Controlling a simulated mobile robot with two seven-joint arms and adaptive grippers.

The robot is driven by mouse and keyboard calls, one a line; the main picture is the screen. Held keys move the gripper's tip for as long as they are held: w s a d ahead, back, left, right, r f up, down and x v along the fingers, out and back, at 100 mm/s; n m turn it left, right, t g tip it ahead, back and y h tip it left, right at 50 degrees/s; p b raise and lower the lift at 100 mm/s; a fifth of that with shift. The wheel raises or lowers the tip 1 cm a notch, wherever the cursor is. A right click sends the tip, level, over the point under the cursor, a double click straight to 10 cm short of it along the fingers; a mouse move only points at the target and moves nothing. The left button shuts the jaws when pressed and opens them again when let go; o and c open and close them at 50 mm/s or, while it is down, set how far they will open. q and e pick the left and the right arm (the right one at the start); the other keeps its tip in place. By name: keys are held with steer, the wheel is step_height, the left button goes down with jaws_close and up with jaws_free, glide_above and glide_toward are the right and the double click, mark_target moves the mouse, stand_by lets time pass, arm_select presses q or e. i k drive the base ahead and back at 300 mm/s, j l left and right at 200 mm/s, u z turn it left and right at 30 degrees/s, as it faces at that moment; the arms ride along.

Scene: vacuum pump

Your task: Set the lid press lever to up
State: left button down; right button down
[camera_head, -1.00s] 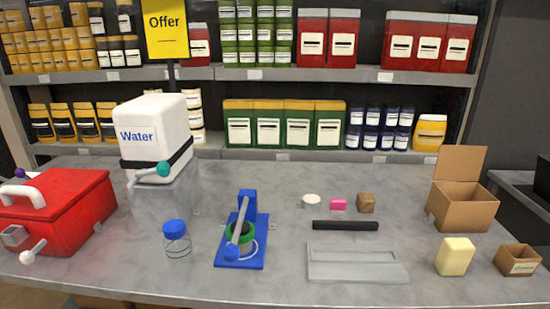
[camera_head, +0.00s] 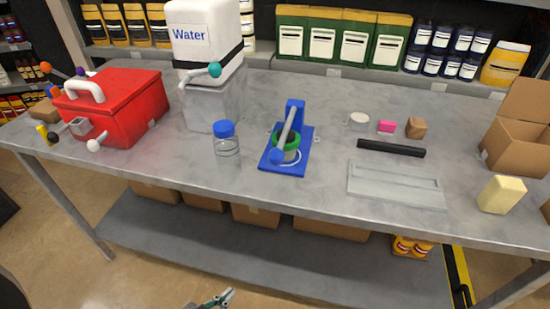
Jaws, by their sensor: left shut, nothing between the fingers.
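The blue lid press (camera_head: 304,150) stands on the table near the middle. Its grey lever (camera_head: 285,130) runs from the upright blue post at the back, down across a green-rimmed cup (camera_head: 289,150), to a blue ball knob (camera_head: 276,157) near the front of the base. The lever looks lowered. My left gripper (camera_head: 228,295) shows at the bottom edge, shut and empty, apart from the table and press. Most of its arm is out of view. My right gripper is not in view.
A clear jar with a blue lid (camera_head: 226,130) stands just left of the press. The red box (camera_head: 130,105) and white water container (camera_head: 207,40) are farther left. A black bar (camera_head: 391,148) and grey tray (camera_head: 395,200) lie right of it. The table's front edge (camera_head: 240,198) is clear.

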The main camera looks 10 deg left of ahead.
mark_target(276, 156)
steer(key=l, duration=0.5)
steer(key=k+l, duration=0.1)
steer(key=l, duration=0.35)
steer(key=k+l+u, duration=0.1)
steer(key=l, duration=0.4)
